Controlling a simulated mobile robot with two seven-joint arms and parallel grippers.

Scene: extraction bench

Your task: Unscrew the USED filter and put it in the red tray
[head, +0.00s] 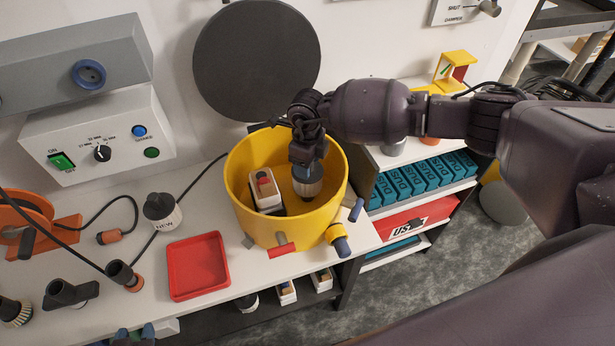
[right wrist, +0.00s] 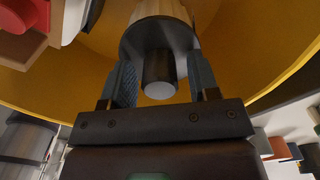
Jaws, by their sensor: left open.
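A filter with a grey cap and pale body (head: 308,187) stands inside the yellow drum (head: 238,215); no label on it is readable. My right gripper (head: 306,160) reaches down into the drum at its cap. The filter's lower end is hidden. The red tray (head: 198,266) lies empty on the bench, left of the drum.
A black-capped filter marked NEW (head: 162,211) stands behind the red tray. A white block with a red part (head: 265,190) is in the drum, left of the filter. Clamps sit around the drum's front. A shelf with teal boxes (head: 423,175) and a red bin (head: 402,224) is right.

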